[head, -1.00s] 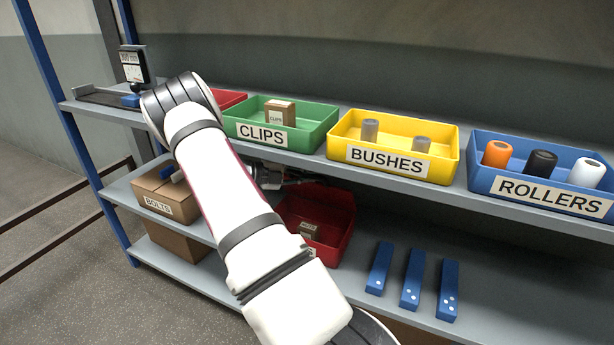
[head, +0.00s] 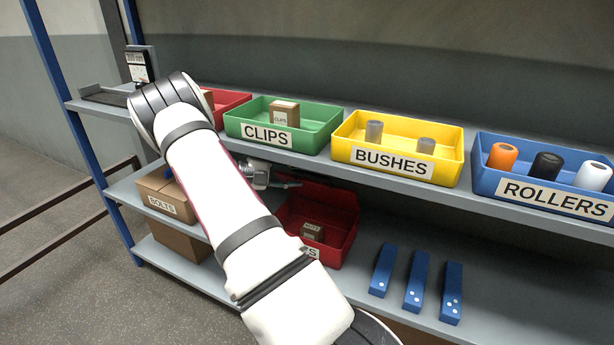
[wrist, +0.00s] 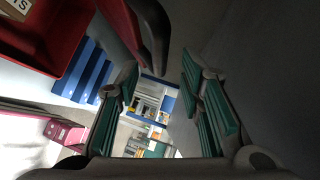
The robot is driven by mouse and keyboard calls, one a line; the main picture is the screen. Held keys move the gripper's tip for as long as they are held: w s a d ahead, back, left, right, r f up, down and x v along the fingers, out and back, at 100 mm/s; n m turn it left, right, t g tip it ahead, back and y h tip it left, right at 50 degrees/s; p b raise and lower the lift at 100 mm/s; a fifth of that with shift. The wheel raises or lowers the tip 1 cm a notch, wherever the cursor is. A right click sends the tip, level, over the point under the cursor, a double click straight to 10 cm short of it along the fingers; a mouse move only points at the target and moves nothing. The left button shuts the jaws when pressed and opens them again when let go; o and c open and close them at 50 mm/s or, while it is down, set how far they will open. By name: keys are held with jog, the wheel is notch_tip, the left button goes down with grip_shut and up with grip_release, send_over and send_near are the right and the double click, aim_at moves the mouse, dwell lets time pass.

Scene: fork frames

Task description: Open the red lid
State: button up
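The red bin (head: 342,240) stands on the lower shelf, right of my arm, which covers part of its front label. My gripper (head: 286,183) is under the upper shelf, at the bin's upper left, partly hidden by my arm. In the wrist view, my gripper's teal-padded fingers (wrist: 160,88) are apart with nothing between them. A red panel (wrist: 120,22) shows beside the fingers there.
The upper shelf (head: 300,157) runs close above my gripper and carries a green (head: 305,138), a yellow (head: 447,172) and a blue bin (head: 480,178). Several blue blocks (head: 416,280) lie right of the red bin. A bolts carton (head: 165,195) stands left.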

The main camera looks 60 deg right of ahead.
jog(key=v, duration=0.6)
jog(key=shift+w+a, duration=0.3)
jog(key=shift+r, duration=0.15)
jog(key=c, duration=0.4)
jog(key=a+f+m+b, duration=0.1)
jog(key=f, duration=0.1)
jog(key=a+f+g+h+b, duration=0.1)
jog(key=f, duration=0.1)
jog(key=a+f+m+b, duration=0.1)
jog(key=f+b, duration=0.1)
jog(key=shift+w+m+g+h, duration=0.1)
jog(key=shift+m+g+h, duration=0.2)
jog(key=shift+g+h, duration=0.1)
grip_shut()
notch_tip(320, 180, down, 3)
jog(key=a+m+g+h+b, duration=0.2)
jog(key=a+m+b, duration=0.1)
jog(key=w+d+r+b+x, duration=0.1)
jog(key=w+x, duration=0.1)
jog(key=x, duration=1)
jog(key=shift+d+m, duration=0.3)
jog(key=shift+d, duration=0.1)
